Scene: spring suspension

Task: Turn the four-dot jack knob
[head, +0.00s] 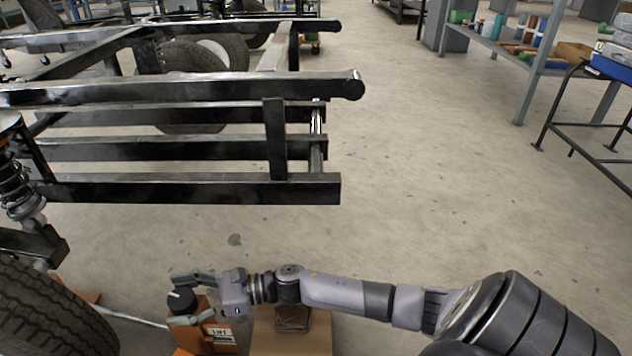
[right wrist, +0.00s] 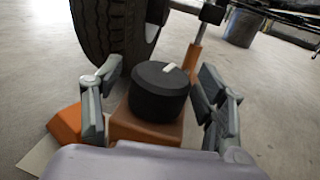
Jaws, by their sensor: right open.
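A black round knob (head: 181,300) sits on top of an orange jack (head: 190,333) at the bottom left of the head view. In the right wrist view the knob (right wrist: 158,95) has a white pointer mark on its top and stands on the orange jack body (right wrist: 145,130). My right gripper (head: 192,296) is open around the knob, with one finger on each side. In the right wrist view gaps show between the knob and the fingers of the gripper (right wrist: 159,85). I cannot make out four dots on the jack. My left gripper is not in view.
A tire (head: 45,315) stands just left of the jack. A black frame (head: 180,190) with a spring damper (head: 18,185) lies beyond it. A cardboard box (head: 270,338) is under my right forearm. A shelf (head: 500,45) stands far right. The middle floor is clear.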

